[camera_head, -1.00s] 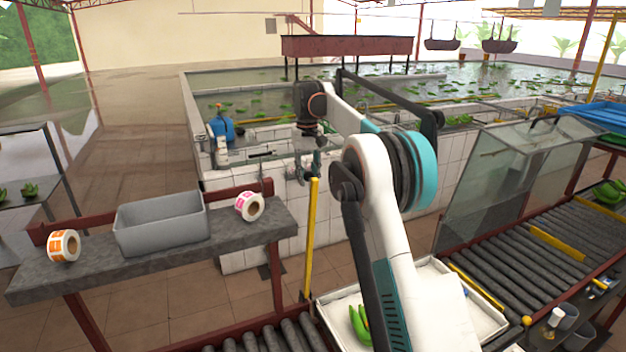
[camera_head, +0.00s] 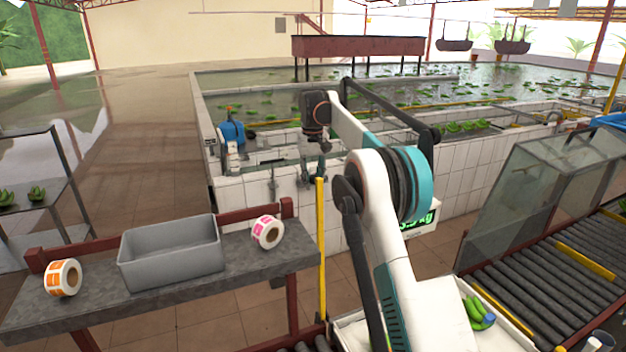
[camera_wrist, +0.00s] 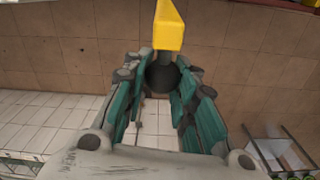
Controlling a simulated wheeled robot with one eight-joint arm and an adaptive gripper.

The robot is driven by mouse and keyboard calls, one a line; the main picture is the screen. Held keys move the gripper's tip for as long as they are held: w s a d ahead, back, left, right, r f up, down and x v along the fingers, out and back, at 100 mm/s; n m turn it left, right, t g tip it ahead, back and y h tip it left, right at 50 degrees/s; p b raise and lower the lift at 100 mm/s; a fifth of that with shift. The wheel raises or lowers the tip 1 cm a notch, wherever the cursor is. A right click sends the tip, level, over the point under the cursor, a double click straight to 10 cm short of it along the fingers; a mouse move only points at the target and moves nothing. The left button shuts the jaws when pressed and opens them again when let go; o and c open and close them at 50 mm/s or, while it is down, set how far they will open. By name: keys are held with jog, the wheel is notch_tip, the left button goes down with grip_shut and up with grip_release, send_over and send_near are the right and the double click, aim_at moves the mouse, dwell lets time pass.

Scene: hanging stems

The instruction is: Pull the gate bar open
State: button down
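The gate bar appears to be the narrow yellow bar (camera_head: 321,250), seen nearly edge-on beside the grey ledge. In the wrist view its yellow end (camera_wrist: 168,27) enters from the top, with a dark round grip (camera_wrist: 163,76) below it. My gripper (camera_head: 314,168) points down just above the bar's upper end in the head view. In the wrist view my gripper (camera_wrist: 160,85) has its green-padded fingers apart, with the dark grip between their tips. I cannot tell whether the fingers touch it.
A grey ledge (camera_head: 70,305) with a grey bin (camera_head: 170,255) and two label rolls stands left of the bar. A white-tiled basin (camera_head: 470,165) lies behind. A roller conveyor (camera_head: 545,290) with a glass screen (camera_head: 540,195) is at right. Open floor (camera_head: 150,150) lies at left.

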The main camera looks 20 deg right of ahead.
jog(key=c, duration=1.4)
grip_release()
jog(key=shift+a+r, duration=0.1)
jog(key=shift+a, duration=0.05)
jog(key=shift+o, duration=0.6)
jog(key=shift+s+a, duration=0.1)
jog(key=shift+r, duration=3.75)
jog(key=shift+f, duration=0.1)
